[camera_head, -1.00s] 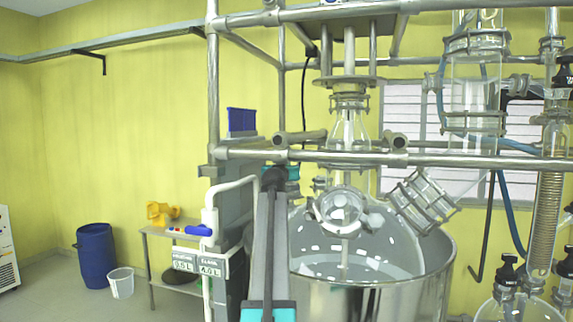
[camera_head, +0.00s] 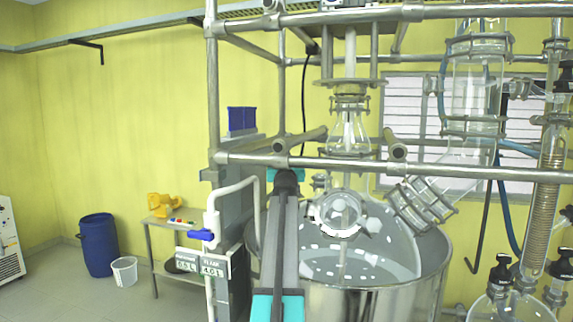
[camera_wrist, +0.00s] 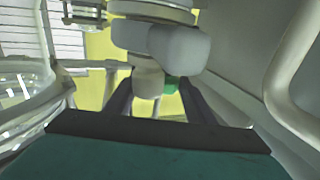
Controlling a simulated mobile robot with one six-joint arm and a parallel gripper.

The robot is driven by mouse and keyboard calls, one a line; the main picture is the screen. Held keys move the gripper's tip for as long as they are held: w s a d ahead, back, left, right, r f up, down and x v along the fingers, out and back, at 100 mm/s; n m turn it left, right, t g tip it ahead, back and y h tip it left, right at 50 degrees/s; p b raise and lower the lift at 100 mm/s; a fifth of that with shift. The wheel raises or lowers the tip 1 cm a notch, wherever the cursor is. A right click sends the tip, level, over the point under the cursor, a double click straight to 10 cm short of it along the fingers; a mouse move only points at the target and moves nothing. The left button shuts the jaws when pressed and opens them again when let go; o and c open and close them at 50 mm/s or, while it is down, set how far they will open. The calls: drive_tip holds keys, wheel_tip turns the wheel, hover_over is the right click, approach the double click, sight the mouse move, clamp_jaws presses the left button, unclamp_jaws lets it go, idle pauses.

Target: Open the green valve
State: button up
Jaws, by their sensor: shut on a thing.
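In the wrist view, a green part, the green valve (camera_wrist: 171,86), shows between the two dark fingers of my gripper (camera_wrist: 155,92). My gripper is shut on it. Grey, rounded fittings in front hide most of the valve, so its handle angle cannot be told. In the head view, my arm reaches up beside the left side of the steel vessel. The fingers and the green valve cannot be made out there.
The steel vessel (camera_head: 375,300) with its glass reactor stands right of my arm. A metal pipe frame (camera_head: 480,172) crosses close above. A white pipe with a blue valve handle (camera_head: 201,235) stands to the left.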

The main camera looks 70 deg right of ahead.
drive_tip(key=shift+s+d+n+t+y+b, duration=0.1)
drive_tip(key=shift+n+t+y+b, duration=0.3)
drive_tip(key=shift+n+t+b, duration=0.4)
drive_tip(key=shift+c, duration=0.7)
drive_tip(key=t+b, duration=0.1)
drive_tip(key=b, duration=0.3)
drive_tip(key=n+t+y+b, duration=0.1)
drive_tip(key=b, duration=0.4)
drive_tip(key=shift+f+t+y, duration=0.2)
drive_tip(key=shift+t+y, duration=0.1)
drive_tip(key=shift+t, duration=0.1)
drive_tip(key=shift+c, duration=0.7)
drive_tip(key=shift+r+n+t+b, duration=0.15)
drive_tip(key=shift+n+t+b, duration=0.25)
drive_tip(key=shift+b, duration=0.5)
drive_tip(key=o, duration=0.9)
drive_tip(key=shift+c, duration=0.2)
drive_tip(key=m+g+p, duration=0.1)
drive_tip(key=p, duration=0.3)
drive_tip(key=shift+r+g, duration=0.2)
drive_tip(key=shift+g, duration=0.2)
drive_tip(key=shift+f+m+g+h+p, duration=0.1)
drive_tip(key=shift+m+g+h+p, duration=0.3)
drive_tip(key=shift+p, duration=0.6)
drive_tip(key=m+g+h+p, duration=0.1)
drive_tip(key=g+p, duration=0.1)
drive_tip(key=p, duration=0.4)
drive_tip(key=shift+m+g+h+p, duration=0.3)
drive_tip(key=shift+p, duration=0.05)
